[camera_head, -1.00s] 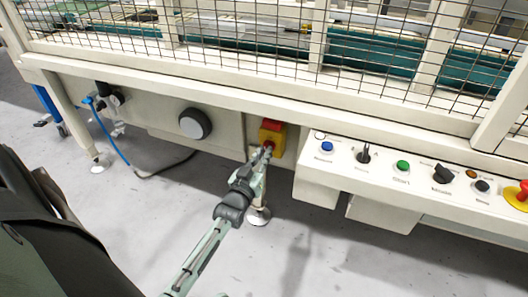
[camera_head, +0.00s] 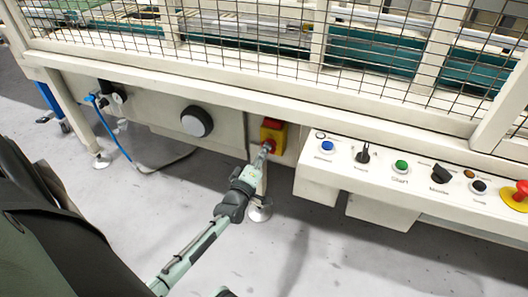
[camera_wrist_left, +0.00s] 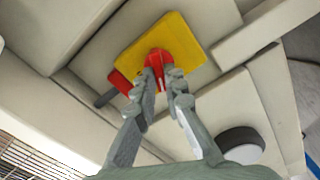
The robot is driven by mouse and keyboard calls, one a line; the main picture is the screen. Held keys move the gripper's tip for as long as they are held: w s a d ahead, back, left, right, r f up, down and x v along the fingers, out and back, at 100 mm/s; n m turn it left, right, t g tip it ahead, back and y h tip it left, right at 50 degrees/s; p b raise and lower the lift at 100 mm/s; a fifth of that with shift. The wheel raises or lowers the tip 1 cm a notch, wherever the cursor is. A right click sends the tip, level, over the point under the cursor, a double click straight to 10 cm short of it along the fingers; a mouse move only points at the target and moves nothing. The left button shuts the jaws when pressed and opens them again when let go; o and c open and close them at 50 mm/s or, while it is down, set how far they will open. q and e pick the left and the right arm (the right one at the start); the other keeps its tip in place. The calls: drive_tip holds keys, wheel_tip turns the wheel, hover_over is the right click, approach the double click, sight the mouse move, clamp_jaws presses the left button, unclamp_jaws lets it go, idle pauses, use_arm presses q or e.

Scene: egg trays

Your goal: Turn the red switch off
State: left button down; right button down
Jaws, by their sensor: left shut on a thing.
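The red switch (camera_wrist_left: 158,60) is a red knob on a yellow plate (camera_wrist_left: 185,37), fixed to the machine's cream front panel. In the head view the red and yellow switch box (camera_head: 273,129) is below the mesh guard. My left gripper (camera_head: 266,149) reaches up to it from below. In the left wrist view my left gripper (camera_wrist_left: 164,76) has its two fingers on either side of the red knob, shut on it. The fingertips cover part of the knob. A red part (camera_wrist_left: 120,82) shows at the plate's edge. My right gripper is not in view.
A control panel with a blue button (camera_head: 327,146), a green button (camera_head: 401,166) and a red emergency stop (camera_head: 521,189) juts out on the right. A machine foot (camera_head: 260,210) stands behind my left arm. Open floor lies in front.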

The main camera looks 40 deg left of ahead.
use_arm(q)
drive_tip(key=n+b, duration=0.1)
drive_tip(key=n, duration=0.4)
drive_tip(key=shift+f, duration=0.15)
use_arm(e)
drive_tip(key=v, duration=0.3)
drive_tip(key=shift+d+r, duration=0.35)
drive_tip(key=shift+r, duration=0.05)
use_arm(q)
drive_tip(key=c, duration=1.6)
unclamp_jaws()
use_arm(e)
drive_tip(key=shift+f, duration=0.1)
use_arm(q)
drive_tip(key=shift+s, duration=0.1)
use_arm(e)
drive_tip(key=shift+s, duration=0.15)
use_arm(q)
drive_tip(key=v, duration=1.2)
